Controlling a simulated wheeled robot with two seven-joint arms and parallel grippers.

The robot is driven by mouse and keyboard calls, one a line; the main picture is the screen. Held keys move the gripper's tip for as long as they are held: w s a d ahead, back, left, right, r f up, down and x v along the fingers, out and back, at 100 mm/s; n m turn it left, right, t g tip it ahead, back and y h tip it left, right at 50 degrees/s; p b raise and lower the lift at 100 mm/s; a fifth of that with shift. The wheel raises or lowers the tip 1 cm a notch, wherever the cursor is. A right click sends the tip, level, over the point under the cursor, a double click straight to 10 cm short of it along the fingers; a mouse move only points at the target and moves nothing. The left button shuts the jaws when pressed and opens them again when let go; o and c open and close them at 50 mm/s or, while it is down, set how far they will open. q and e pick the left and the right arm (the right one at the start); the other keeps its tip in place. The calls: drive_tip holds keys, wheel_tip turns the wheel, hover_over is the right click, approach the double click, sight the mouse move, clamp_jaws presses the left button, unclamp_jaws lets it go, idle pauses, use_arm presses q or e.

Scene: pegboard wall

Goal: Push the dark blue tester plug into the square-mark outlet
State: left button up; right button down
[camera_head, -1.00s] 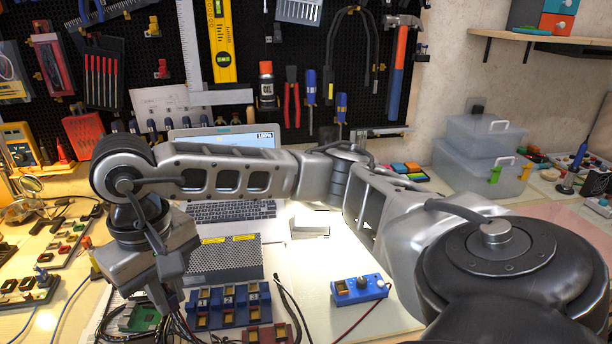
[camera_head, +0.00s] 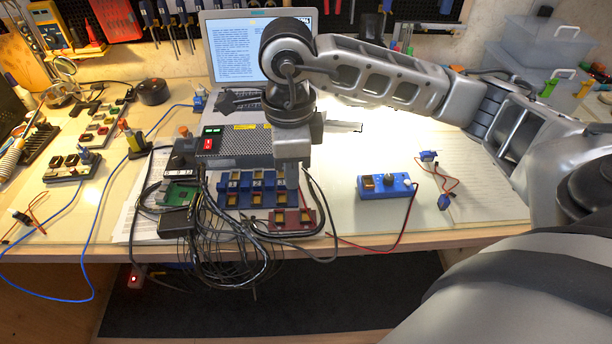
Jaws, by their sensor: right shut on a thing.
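My right gripper (camera_head: 292,184) points straight down over the right end of a row of blue outlet blocks (camera_head: 238,186). It is shut on the dark blue tester plug, which its fingers almost fully hide. I cannot tell whether the plug touches an outlet. The outlets have small light marks, too small to read, so I cannot tell which one bears the square. A blue tester box (camera_head: 385,187) with a grey knob lies to the right, and a red and black lead runs from it toward the front edge. My left gripper is not in view.
A dark red block (camera_head: 291,221) sits in front of the outlets. A tangle of black cables (camera_head: 235,250) hangs over the table's front edge. A perforated grey case (camera_head: 236,143) and a laptop (camera_head: 236,48) stand behind. Small blue servos (camera_head: 444,201) lie to the right.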

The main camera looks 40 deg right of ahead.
sight(306, 218)
drive_tip(key=m, duration=0.4)
drive_tip(key=f+m, duration=0.1)
drive_tip(key=m, duration=0.1)
drive_tip(key=shift+s+d+f+m, duration=0.1)
drive_tip(key=shift+s+d+m, duration=0.1)
drive_tip(key=shift+d+m, duration=0.15)
drive_tip(key=f+m, duration=0.1)
drive_tip(key=m, duration=0.3)
drive_tip(key=d+f+m, duration=0.1)
drive_tip(key=m, duration=0.3)
drive_tip(key=f+m+b, duration=0.1)
drive_tip(key=m, duration=0.3)
drive_tip(key=shift+s+d, duration=0.15)
drive_tip(key=shift+s, duration=0.15)
wheel_tip(306, 218, down, 4)
drive_tip(key=b, duration=0.2)
drive_tip(key=shift+r+b, duration=0.25)
drive_tip(key=shift+b, duration=0.1)
drive_tip(key=shift+f, duration=0.4)
use_arm(q)
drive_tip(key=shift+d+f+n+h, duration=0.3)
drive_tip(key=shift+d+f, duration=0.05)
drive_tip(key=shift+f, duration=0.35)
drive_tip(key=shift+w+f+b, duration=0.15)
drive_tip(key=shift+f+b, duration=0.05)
drive_tip(key=shift+b, duration=0.2)
